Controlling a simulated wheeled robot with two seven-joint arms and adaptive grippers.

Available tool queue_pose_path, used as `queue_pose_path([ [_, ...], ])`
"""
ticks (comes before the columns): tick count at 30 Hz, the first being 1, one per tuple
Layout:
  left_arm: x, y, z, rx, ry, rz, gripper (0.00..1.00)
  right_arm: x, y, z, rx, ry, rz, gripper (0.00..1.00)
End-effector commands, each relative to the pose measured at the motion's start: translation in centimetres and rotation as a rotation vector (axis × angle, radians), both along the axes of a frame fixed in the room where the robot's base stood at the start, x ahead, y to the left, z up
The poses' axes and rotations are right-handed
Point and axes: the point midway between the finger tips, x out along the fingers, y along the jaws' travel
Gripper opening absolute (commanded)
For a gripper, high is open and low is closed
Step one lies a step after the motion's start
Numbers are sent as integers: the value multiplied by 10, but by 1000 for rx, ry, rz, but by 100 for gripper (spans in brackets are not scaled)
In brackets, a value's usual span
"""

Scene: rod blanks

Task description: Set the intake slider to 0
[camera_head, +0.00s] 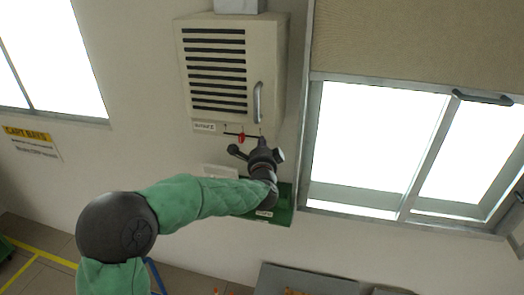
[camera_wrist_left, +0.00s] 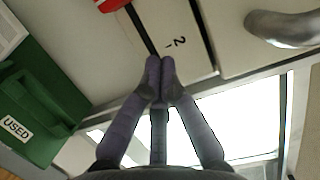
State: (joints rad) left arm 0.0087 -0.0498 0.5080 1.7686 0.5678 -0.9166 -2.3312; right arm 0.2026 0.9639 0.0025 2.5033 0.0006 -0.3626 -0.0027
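The intake slider is a red knob (camera_head: 241,138) on a thin dark track under the louvred wall unit (camera_head: 270,75). The knob sits near the middle of the track in the head view. It also shows at the top edge of the left wrist view (camera_wrist_left: 112,5). My left gripper (camera_head: 261,138) is at the right end of the track, to the right of the knob and apart from it. In the wrist view its fingertips (camera_wrist_left: 160,66) are together with nothing visible between them. A "2" mark (camera_wrist_left: 179,42) is printed beside the track near them. My right gripper is out of view.
A green bin (camera_head: 284,207) hangs on the wall below the unit, behind my left arm; its "USED" label (camera_wrist_left: 15,128) shows in the wrist view. A metal handle (camera_head: 258,102) juts from the unit's front. A bright window (camera_head: 370,135) is to the right.

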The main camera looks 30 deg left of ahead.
Motion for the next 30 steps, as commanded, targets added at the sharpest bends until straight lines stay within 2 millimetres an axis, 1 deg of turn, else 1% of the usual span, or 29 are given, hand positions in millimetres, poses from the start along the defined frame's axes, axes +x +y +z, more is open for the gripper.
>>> queue_pose_path([
  [1, -1, 10, 1, -1, 0, 5, 0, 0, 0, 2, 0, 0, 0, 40],
  [3, -4, 19, 1, 0, 1, 4, 0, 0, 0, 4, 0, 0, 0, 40],
  [6, -7, 30, 1, -1, 0, 3, 0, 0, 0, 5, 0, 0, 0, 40],
  [9, -8, 36, 0, 0, 0, 1, 0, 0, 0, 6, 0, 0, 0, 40],
  [12, -9, 39, 0, -1, 0, 0, 0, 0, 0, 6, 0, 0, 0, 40],
  [23, -10, 41, 0, -1, 0, 0, 0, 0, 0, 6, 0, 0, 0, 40],
  [26, -12, 52, 0, 0, -1, 3, 0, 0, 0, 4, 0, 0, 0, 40],
  [30, -19, 79, -1, 0, -2, 5, 0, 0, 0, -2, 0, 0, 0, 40],
])
